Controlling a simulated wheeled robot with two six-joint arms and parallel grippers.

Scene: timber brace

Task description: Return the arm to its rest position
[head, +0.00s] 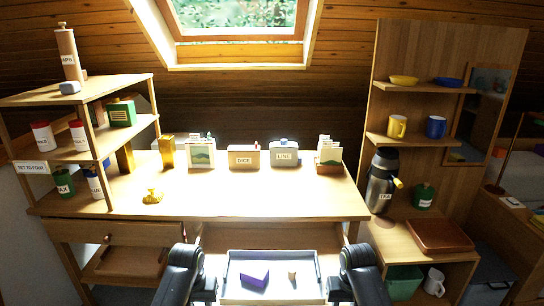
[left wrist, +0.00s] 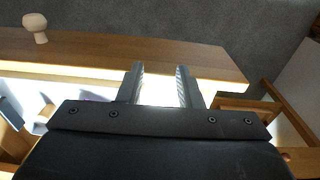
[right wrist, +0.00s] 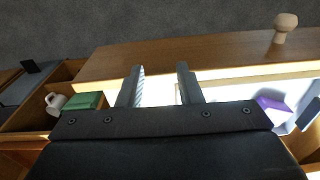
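My left arm (head: 180,275) and right arm (head: 362,272) stand at the bottom of the head view, one on each side of an open drawer (head: 228,262). Their fingertips cannot be made out there. In the left wrist view my left gripper (left wrist: 160,82) is open with nothing between its fingers. In the right wrist view my right gripper (right wrist: 160,82) is open and empty too. Both wrist views show a wooden drawer front beyond the fingers, with a round knob (left wrist: 36,27). I cannot tell whether any finger touches it.
The drawer holds a purple block (head: 254,277) and a small pale piece (head: 292,277). The desk (head: 260,200) carries a dice box (head: 244,156), a yellow figure (head: 152,196) and a left shelf. At right, a flask (head: 380,185) stands by a brown tray (head: 440,236). The desk's middle front is clear.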

